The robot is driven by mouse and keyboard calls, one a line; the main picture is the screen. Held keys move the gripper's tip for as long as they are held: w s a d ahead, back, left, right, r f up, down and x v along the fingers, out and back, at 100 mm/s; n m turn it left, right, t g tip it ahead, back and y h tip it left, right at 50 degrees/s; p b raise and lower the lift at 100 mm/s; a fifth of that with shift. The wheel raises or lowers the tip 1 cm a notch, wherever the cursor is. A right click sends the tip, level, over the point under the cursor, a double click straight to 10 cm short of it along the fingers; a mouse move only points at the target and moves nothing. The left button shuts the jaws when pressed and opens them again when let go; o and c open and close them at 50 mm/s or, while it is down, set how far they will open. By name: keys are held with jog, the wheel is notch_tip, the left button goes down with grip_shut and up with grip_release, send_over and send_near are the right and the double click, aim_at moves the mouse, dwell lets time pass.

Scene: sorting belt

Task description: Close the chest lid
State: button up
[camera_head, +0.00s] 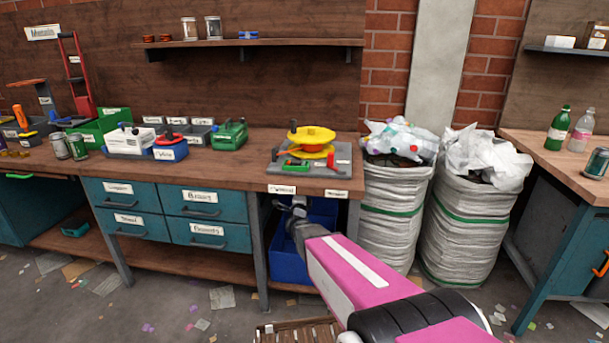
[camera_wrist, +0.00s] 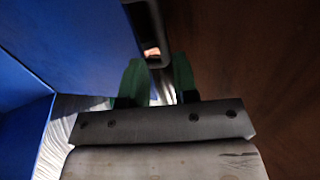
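In the wrist view, my two green fingers (camera_wrist: 158,82) stand apart on either side of a dark metal bar. I cannot tell whether they press on it. A blue wall (camera_wrist: 60,45) fills the left of that view.
The workbench top (camera_head: 255,172) hangs over the box, with a metal leg (camera_head: 259,255) at its left. White sacks (camera_head: 395,215) stand to the right. A slatted wooden piece (camera_head: 297,334) lies at the bottom edge. A brown surface (camera_wrist: 255,60) fills the wrist view's right.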

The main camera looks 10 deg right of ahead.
jog(key=x, duration=1)
jog(key=shift+w, duration=0.2)
grip_shut()
